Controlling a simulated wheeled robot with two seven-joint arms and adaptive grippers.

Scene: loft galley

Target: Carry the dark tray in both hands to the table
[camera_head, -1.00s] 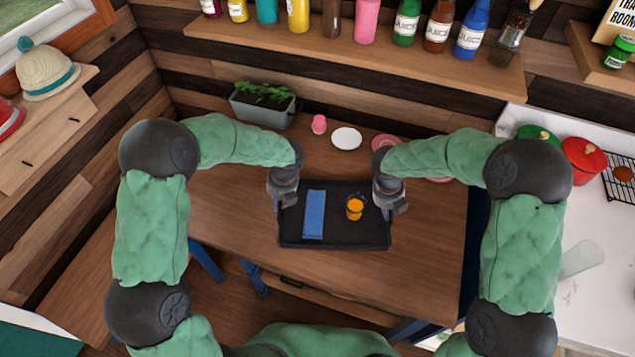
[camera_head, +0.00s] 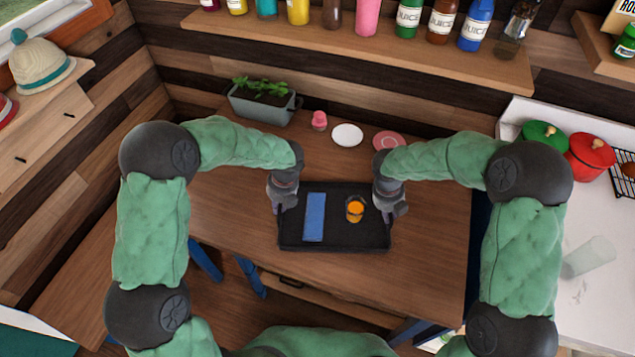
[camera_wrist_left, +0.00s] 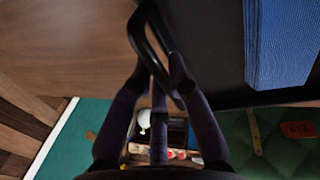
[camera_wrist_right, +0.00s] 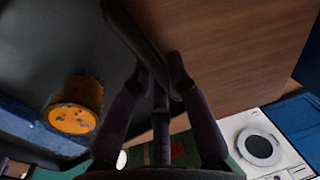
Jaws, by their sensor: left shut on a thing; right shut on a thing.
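The dark tray (camera_head: 335,233) is held level between my two grippers, over the wooden table (camera_head: 425,262) in the head view. I cannot tell whether its underside touches the tabletop. My left gripper (camera_head: 285,208) is shut on the tray's left handle, which shows in the left wrist view (camera_wrist_left: 150,45). My right gripper (camera_head: 390,210) is shut on the right handle, seen in the right wrist view (camera_wrist_right: 140,40).
A planter (camera_head: 262,105), a pink cup (camera_head: 319,120), a white plate (camera_head: 347,135) and a pink plate (camera_head: 389,141) stand along the table's back. A shelf of bottles (camera_head: 350,48) hangs above. A counter with a red pot (camera_head: 590,158) is at right.

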